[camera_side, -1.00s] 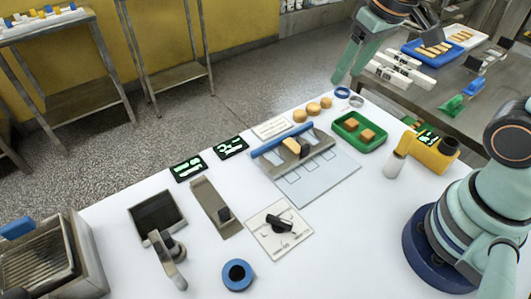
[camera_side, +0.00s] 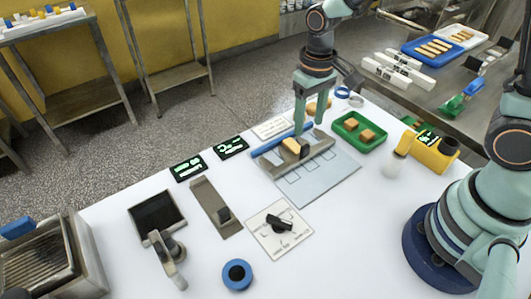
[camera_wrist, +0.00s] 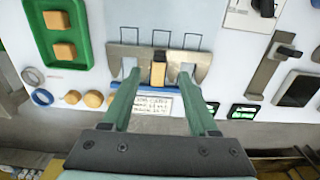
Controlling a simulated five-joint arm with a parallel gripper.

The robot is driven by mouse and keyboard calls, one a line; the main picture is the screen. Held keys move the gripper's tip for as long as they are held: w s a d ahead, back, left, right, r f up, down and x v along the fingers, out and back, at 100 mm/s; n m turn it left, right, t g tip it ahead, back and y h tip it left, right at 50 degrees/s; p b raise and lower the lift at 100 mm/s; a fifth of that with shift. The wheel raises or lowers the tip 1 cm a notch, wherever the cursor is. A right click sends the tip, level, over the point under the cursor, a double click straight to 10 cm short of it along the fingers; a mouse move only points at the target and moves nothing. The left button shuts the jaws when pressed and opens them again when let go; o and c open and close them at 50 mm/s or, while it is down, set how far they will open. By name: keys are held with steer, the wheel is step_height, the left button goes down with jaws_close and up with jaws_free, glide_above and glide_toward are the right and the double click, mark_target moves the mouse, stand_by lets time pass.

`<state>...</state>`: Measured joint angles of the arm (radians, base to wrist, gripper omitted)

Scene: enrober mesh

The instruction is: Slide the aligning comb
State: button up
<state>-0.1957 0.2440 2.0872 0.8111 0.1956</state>
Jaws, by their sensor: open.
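My gripper (camera_side: 309,126) points down above the comb, open and empty. In the wrist view, its fingertips (camera_wrist: 158,76) show on either side of the grip (camera_wrist: 158,70), with gaps between. I cannot tell how high the tips are above the plate.
A green tray (camera_side: 344,137) with two orange-brown blocks stands to the right. A dial panel (camera_side: 270,246) and a slider track (camera_side: 208,197) lie to the left. Round tan pieces (camera_wrist: 94,98) and rings (camera_wrist: 42,97) sit near the back edge.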

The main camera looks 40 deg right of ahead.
mark_target(306, 146)
step_height(306, 146, down, 7)
steer(key=shift+r, duration=0.1)
steer(key=shift+c, duration=0.3)
jaws_close()
stand_by(1.4)
